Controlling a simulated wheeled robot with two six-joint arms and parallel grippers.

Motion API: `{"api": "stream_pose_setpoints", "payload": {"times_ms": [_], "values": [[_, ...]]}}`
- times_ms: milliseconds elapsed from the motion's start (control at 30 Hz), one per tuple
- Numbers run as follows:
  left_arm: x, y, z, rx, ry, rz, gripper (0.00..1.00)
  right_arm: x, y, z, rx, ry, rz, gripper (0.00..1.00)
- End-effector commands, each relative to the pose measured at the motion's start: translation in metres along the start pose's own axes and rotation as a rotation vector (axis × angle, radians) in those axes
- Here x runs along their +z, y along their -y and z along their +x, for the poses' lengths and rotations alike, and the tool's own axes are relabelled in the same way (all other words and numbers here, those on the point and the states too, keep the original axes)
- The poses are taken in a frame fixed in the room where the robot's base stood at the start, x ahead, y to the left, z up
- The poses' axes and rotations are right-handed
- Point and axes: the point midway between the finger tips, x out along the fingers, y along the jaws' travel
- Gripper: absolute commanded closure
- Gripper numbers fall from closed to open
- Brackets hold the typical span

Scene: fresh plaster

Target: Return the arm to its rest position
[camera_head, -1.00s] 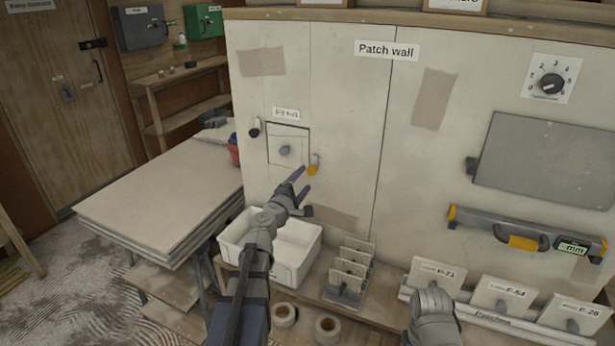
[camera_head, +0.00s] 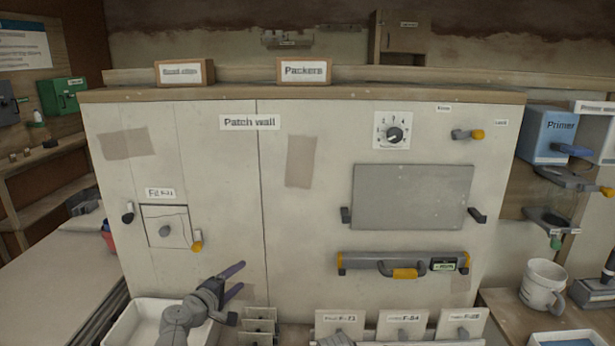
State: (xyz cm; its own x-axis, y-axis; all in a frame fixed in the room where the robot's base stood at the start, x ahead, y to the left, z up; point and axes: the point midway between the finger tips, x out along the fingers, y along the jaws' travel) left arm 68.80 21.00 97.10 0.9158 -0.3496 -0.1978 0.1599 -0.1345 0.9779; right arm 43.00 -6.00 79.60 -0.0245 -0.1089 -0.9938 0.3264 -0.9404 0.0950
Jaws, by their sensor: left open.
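My left gripper (camera_head: 234,281) is open and empty, in front of the lower left part of the patch wall (camera_head: 330,125). Its two dark purple fingers point right. It is below and to the right of the small square patch (camera_head: 165,229), which has a grey knob and a yellow-tipped latch (camera_head: 197,241) beside it. The gripper appears apart from the latch. My left arm rises from the bottom edge, over the white bin (camera_head: 125,328). My right gripper is out of view.
A row of labelled patches (camera_head: 402,326) and a slotted rack (camera_head: 260,325) stand along the bottom. A grey level (camera_head: 365,263) hangs under a grey panel (camera_head: 413,197). A mug (camera_head: 543,286) stands at the right. Stacked boards (camera_head: 50,275) lie at the left.

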Motion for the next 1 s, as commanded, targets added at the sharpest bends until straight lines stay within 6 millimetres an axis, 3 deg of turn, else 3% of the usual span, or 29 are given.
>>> {"api": "stream_pose_setpoints", "payload": {"times_ms": [33, 133, 200, 300, 400, 600, 700, 1000], "values": [[0.041, -0.001, 0.004, -0.062, 0.101, 0.092, 0.31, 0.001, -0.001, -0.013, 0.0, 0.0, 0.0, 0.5], [0.112, 0.018, 0.003, -0.203, 0.296, 0.288, 0.31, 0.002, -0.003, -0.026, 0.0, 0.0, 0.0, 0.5], [0.159, 0.037, -0.008, -0.318, 0.443, 0.44, 0.31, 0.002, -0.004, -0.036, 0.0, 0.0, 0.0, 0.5], [0.211, 0.066, -0.038, -0.499, 0.646, 0.66, 0.31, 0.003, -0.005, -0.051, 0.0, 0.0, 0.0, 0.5], [0.238, 0.09, -0.075, -0.682, 0.813, 0.859, 0.31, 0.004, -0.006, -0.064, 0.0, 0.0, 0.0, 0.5], [0.247, 0.108, -0.138, -0.987, 1.008, 1.138, 0.31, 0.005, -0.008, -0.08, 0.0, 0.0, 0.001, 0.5], [0.244, 0.108, -0.156, -1.082, 1.045, 1.209, 0.31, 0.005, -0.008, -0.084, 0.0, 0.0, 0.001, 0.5], [0.24, 0.109, -0.166, -1.149, 1.065, 1.254, 0.31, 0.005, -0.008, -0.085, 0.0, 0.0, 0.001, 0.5]]}}
